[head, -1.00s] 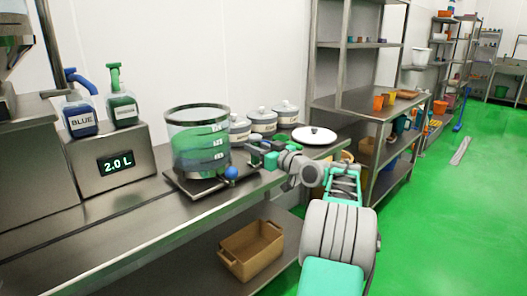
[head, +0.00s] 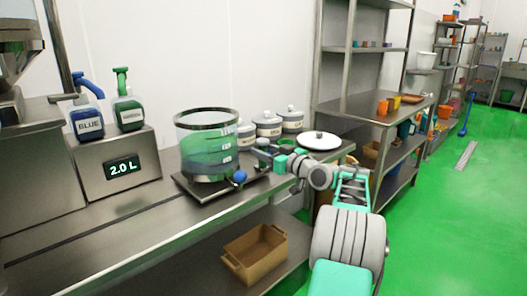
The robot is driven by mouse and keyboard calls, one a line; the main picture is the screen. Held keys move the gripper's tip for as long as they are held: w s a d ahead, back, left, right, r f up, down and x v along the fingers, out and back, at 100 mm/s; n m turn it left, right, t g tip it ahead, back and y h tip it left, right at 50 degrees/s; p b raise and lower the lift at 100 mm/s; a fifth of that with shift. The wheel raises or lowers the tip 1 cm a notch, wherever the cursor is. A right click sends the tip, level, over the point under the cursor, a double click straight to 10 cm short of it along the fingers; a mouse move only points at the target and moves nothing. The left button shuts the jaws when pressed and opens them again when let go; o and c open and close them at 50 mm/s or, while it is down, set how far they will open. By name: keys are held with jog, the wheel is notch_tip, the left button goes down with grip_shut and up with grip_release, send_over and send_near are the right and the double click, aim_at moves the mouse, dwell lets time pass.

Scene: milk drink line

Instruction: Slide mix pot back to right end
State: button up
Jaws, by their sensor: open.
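The mix pot (head: 207,150) is a clear cylinder with a dark rim and white level marks, with blue-green contents. It stands upright on a dark flat sled (head: 205,190) with a blue ball knob (head: 239,176) at its front right, on the steel bench (head: 130,215). My gripper (head: 264,152) is just right of the pot, above the bench, pointing left. It is open with nothing visible between its fingers. I cannot tell whether a finger touches the pot or sled.
A white lid (head: 319,140) lies right of my gripper. Several lidded grey jars (head: 268,124) stand behind. A display box (head: 118,168) reading 2.0 L carries blue (head: 87,118) and green (head: 129,108) jugs at left. A brown crate (head: 256,252) sits on the lower shelf.

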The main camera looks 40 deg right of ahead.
jog(key=shift+s, duration=0.1)
jog(key=s, duration=0.4)
jog(key=s+d, duration=0.1)
jog(key=s, duration=0.2)
jog(key=shift+s+a, duration=0.1)
jog(key=shift+s, duration=0.2)
